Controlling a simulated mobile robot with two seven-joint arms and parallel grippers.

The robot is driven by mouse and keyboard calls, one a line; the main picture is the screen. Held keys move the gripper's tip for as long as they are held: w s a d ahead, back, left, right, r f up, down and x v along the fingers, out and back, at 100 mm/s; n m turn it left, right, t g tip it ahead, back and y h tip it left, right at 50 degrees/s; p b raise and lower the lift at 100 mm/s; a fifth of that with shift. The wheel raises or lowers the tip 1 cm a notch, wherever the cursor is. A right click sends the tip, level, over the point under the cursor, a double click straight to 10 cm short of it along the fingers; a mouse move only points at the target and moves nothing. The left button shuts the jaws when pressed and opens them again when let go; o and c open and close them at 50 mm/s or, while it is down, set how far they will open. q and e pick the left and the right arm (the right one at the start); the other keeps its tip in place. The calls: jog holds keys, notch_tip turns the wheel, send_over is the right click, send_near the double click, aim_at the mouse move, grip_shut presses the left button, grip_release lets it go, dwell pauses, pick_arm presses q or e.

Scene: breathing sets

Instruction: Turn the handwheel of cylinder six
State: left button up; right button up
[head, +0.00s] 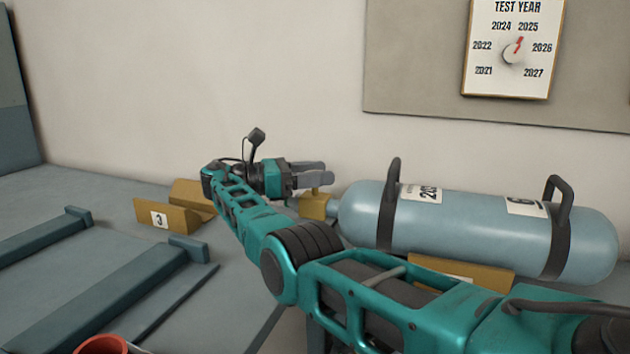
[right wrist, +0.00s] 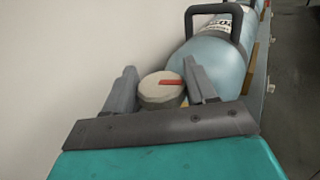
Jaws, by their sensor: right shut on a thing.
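Cylinder six (head: 460,228) is a pale blue cylinder lying on its side with dark strap handles and a 6 label. Its brass valve (head: 313,206) points left. The handwheel (right wrist: 160,92), a pale round knob with a red mark, shows in the right wrist view; in the head view my fingers mostly hide it. My right gripper (head: 312,174) is at the valve end, with one finger on each side of the handwheel, shut on it. The cylinder (right wrist: 214,60) also shows beyond the fingers in the right wrist view. My left gripper is not in view.
A wooden cradle labelled 3 (head: 166,216) stands empty on the left. Grey-blue rails (head: 110,295) lie in front of it. A red round rim (head: 102,345) shows at the bottom edge. A test year dial (head: 513,50) hangs on the wall, its red mark near 2025.

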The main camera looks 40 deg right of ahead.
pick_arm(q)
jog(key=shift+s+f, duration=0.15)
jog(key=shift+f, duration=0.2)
pick_arm(e)
jog(key=shift+f, duration=0.1)
jog(key=o, duration=1)
jog(key=shift+c, duration=0.2)
pick_arm(q)
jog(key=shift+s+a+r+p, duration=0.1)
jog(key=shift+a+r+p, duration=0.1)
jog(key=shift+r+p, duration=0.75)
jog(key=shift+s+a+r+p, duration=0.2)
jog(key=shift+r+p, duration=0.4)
jog(key=shift+p, duration=0.55)
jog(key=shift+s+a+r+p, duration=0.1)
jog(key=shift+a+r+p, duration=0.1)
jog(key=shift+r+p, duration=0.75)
pick_arm(e)
notch_tip(320, 180, up, 20)
